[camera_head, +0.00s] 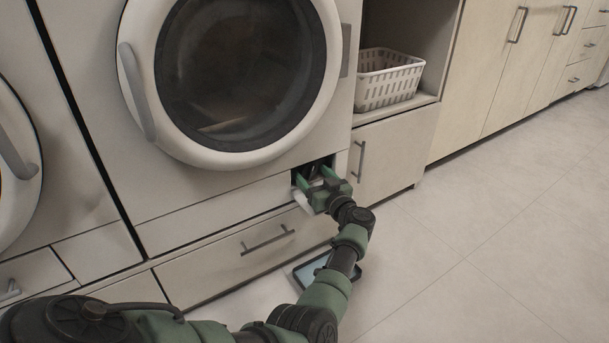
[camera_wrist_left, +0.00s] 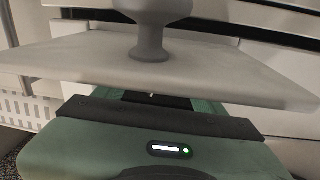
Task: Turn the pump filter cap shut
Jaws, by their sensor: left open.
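The pump filter opening (camera_head: 325,161) is a dark recess at the lower right of the washer front. My left gripper (camera_head: 314,177) is at it, its two green fingers apart and pointing into it. The filter cap is not clearly visible; dark shapes lie between and behind the fingers, and I cannot tell if the fingers touch it. A pale flap (camera_head: 302,201) shows open just below the opening. In the left wrist view, a pale panel (camera_wrist_left: 85,58) with a rounded grey piece (camera_wrist_left: 150,30) crosses in front of the green gripper body and hides the fingertips. My right gripper is not in view.
The washer door (camera_head: 240,70) above is closed. A shallow tray (camera_head: 310,268) lies on the floor below my left arm. A white basket (camera_head: 388,80) sits in the niche at right. The floor at right is clear.

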